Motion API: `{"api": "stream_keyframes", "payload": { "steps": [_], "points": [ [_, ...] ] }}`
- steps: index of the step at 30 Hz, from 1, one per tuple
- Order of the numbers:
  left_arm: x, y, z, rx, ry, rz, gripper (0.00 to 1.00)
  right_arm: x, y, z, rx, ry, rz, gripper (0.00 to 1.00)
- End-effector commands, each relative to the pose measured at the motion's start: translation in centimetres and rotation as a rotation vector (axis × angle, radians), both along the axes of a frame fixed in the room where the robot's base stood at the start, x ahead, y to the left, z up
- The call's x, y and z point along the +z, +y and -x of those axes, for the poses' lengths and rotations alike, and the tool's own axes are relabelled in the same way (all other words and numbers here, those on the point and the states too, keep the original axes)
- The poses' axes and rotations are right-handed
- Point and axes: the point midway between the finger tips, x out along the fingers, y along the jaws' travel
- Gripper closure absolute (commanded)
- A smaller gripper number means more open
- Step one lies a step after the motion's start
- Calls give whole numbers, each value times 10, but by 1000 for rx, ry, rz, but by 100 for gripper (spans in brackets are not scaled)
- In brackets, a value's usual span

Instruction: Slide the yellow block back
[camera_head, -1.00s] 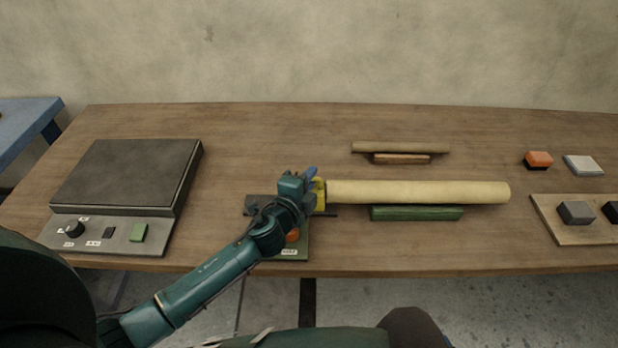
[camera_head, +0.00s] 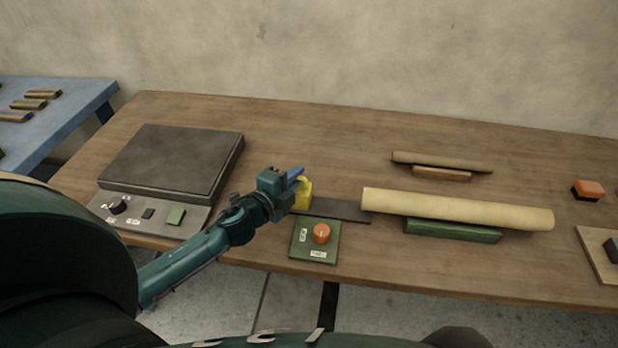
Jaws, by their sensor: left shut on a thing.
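The yellow block (camera_head: 303,196) sits at the left part of a dark flat strip (camera_head: 340,210) on the wooden table. My left gripper (camera_head: 294,186) is at the block's left side and is shut on it. The fingers hide part of the block. My right gripper is not in view.
A green plate with an orange knob (camera_head: 321,233) is in front of the strip. A grey-topped scale-like device (camera_head: 172,160) stands at the left. A green support (camera_head: 452,230) is by the large roll. A thin roll (camera_head: 442,161) lies behind. An orange block (camera_head: 588,190) is at the right.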

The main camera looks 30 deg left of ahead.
Motion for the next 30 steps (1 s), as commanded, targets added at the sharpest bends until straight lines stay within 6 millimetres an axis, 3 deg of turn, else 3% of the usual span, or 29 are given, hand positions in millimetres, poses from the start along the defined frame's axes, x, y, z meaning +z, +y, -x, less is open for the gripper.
{"api": "stream_keyframes", "payload": {
  "steps": [6,7,10,20,30],
  "points": [
    [-1,5,0,11,5,-6,100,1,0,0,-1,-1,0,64],
    [-1,6,0,11,4,-8,88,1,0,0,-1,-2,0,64],
    [-1,5,0,10,4,-7,81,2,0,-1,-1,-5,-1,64],
    [-1,4,5,8,3,-5,81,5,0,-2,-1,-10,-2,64],
    [7,11,62,7,6,-4,81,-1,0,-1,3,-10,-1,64]
  ]
}}
